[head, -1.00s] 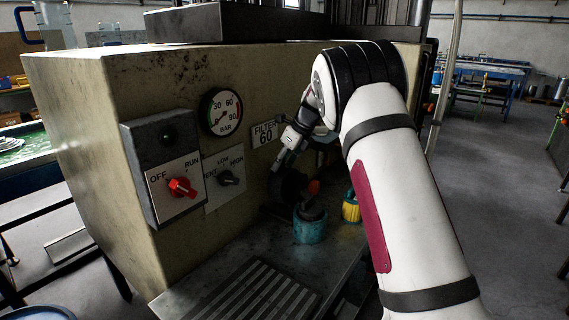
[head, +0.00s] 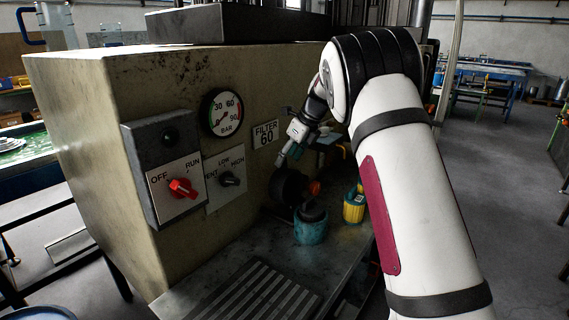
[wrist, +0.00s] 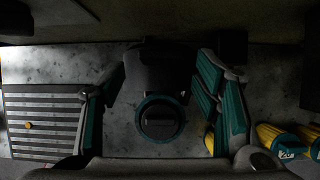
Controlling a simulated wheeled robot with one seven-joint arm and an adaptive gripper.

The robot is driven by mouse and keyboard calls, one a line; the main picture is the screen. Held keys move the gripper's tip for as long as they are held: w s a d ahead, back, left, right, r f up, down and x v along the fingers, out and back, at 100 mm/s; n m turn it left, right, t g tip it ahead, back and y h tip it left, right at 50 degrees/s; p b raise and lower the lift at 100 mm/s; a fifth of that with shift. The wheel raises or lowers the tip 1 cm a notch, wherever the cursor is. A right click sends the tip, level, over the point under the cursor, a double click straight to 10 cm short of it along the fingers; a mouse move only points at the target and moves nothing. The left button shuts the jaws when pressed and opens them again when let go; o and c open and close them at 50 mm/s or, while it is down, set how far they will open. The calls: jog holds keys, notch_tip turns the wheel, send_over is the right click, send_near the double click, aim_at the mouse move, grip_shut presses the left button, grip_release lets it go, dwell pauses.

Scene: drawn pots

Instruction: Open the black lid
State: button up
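A round black part (head: 287,186), which looks like a lid, projects from the machine's front below the FILTER 60 plate. In the wrist view a dark block (wrist: 156,68) seems to be the same part. In front of it stands a teal pot (head: 311,230) with a black top (head: 313,213); its teal rim also shows in the wrist view (wrist: 160,99). I cannot tell for sure which black piece is the task's lid. My gripper (head: 284,160) is just above the round black part. In the wrist view its teal-padded fingers (wrist: 158,100) are wide apart, with nothing gripped.
A yellow pot (head: 353,208) stands right of the teal one. A slotted grate (head: 255,290) lies at the shelf's front left. A red knob (head: 183,188), a black knob (head: 228,178) and a gauge (head: 222,113) are on the machine's front. An orange part (head: 315,188) sits beside the round black part.

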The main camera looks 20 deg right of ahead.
jog(key=v, duration=0.8)
jog(key=shift+r, duration=0.15)
jog(key=s+a+r+n+p, duration=0.1)
jog(key=s+a+r+n, duration=0.2)
jog(key=s+n, duration=0.35)
jog(key=s+a+r+n, duration=0.2)
jog(key=s+r+n, duration=0.1)
jog(key=s, duration=0.7)
jog(key=s+a+r+n+p, duration=0.1)
jog(key=s+a+r+n, duration=0.2)
jog(key=s+n, duration=0.35)
jog(key=s+f+n+h, duration=0.1)
jog(key=s+n, duration=0.3)
jog(key=s, duration=0.4)
jog(key=s+a+f+n+h, duration=0.1)
jog(key=s+f+n, duration=0.3)
jog(key=s, duration=0.4)
jog(key=s+a+f+n+h+p, duration=0.1)
jog(key=s+f+n, duration=0.1)
jog(key=s+n, duration=0.3)
jog(key=s, duration=0.4)
jog(key=shift+a+f, duration=0.15)
jog(key=shift+f, duration=0.15)
